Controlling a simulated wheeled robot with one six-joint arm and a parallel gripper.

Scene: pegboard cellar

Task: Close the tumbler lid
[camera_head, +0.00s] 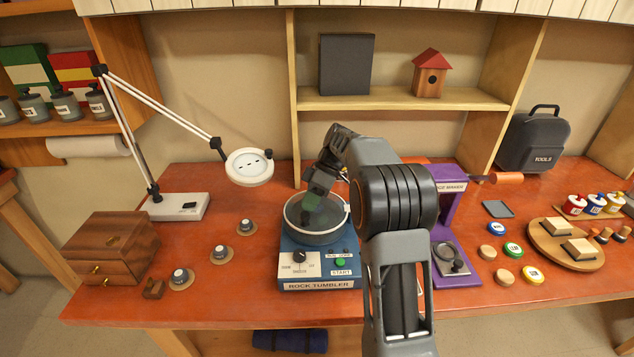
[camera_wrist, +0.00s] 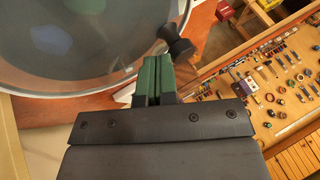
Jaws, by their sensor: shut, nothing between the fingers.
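The rock tumbler (camera_head: 318,270) stands on the red bench, a blue machine with a white front panel. Its round see-through lid (camera_head: 298,222) with a pale rim shows at its top; I cannot tell whether it lies fully flat. In the wrist view the lid (camera_wrist: 60,60) fills the upper left, with blurred colored shapes visible through it. A black knob (camera_wrist: 181,48) sits by its rim. My gripper (camera_head: 312,203) is at the lid, its green fingers shut and empty. In the wrist view the gripper (camera_wrist: 158,65) is beside the rim, close to the knob; contact is unclear.
A purple machine (camera_head: 450,215) stands close right of the tumbler. A magnifier lamp (camera_head: 249,167) reaches in from the left, above several small knobs on the bench. A shelf (camera_head: 400,98) with a birdhouse (camera_head: 431,75) is behind. The bench front left of the tumbler has free room.

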